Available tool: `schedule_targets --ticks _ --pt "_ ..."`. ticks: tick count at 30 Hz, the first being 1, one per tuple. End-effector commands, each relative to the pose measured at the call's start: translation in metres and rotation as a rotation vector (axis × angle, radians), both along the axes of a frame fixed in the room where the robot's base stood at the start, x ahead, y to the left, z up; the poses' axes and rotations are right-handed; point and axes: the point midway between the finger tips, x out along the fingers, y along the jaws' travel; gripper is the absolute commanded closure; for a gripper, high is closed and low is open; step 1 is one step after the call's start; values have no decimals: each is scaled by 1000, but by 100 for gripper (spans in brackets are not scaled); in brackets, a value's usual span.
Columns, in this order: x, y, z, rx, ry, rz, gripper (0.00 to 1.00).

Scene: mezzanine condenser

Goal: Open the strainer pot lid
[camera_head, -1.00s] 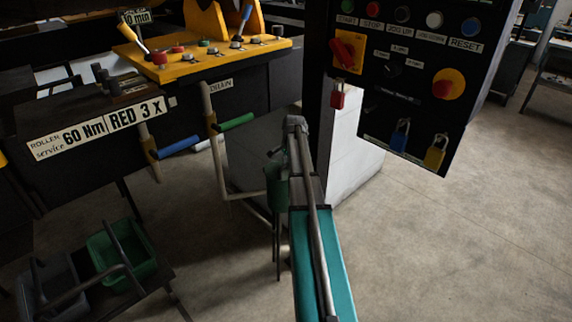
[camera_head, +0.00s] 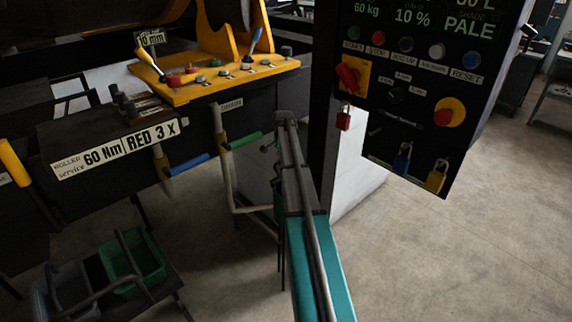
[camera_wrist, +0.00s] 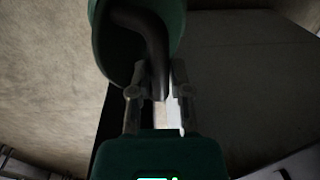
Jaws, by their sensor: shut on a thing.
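The green strainer pot (camera_wrist: 108,45) shows large at the top of the wrist view, with a dark curved handle (camera_wrist: 155,45) across its round, shadowed face. I cannot tell lid from body there. My gripper (camera_wrist: 160,92) is shut on the lower end of this handle, with one finger on each side. In the head view only a dark green strip of the pot (camera_head: 279,200) shows beside my arm. My arm hides the rest, and the gripper's tips are hard to make out there.
A black control panel (camera_head: 390,125) with padlocks hangs close on the right. A dark machine with a yellow lever plate (camera_head: 215,85) and blue (camera_head: 187,167) and green (camera_head: 243,141) handles stands left. A green crate (camera_head: 135,262) sits low left.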

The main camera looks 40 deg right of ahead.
Motion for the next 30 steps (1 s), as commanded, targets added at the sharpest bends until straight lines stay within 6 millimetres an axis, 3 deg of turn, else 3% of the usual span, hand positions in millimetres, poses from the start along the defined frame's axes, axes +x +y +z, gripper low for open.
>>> schedule_targets --ticks 1,15,30 --pt "11 -1 3 -2 -4 1 100" --pt "64 4 2 0 -3 0 100" --pt "82 7 -3 0 -3 1 100"
